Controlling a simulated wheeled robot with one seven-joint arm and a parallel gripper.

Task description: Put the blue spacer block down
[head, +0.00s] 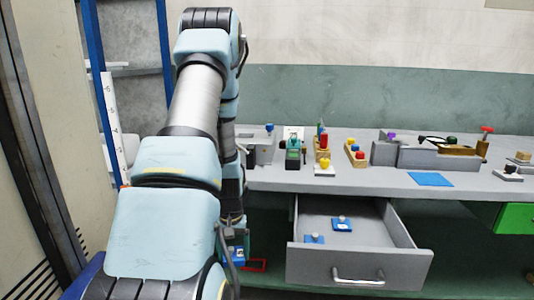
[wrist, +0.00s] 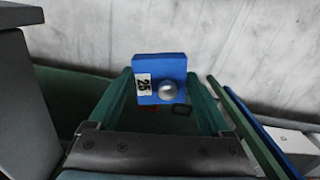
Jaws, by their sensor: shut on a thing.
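My gripper (head: 237,243) is low at the left of the open drawer, beside the bench. It is shut on a blue spacer block (wrist: 172,70), whose face has a silver knob and a white label that seems to read 25. In the wrist view the block sits between the two green fingers of my gripper (wrist: 160,85). In the head view the held block (head: 237,256) is small and partly hidden by my arm. A red outlined frame (head: 257,265) lies just right of and below it; whether they touch cannot be told.
The open grey drawer (head: 360,272) holds two blue blocks with knobs, one farther back (head: 342,225) and one at its left (head: 314,239). The grey bench (head: 350,183) above bears several coloured fixtures and a flat blue mat (head: 430,179). A green drawer (head: 514,218) is at right.

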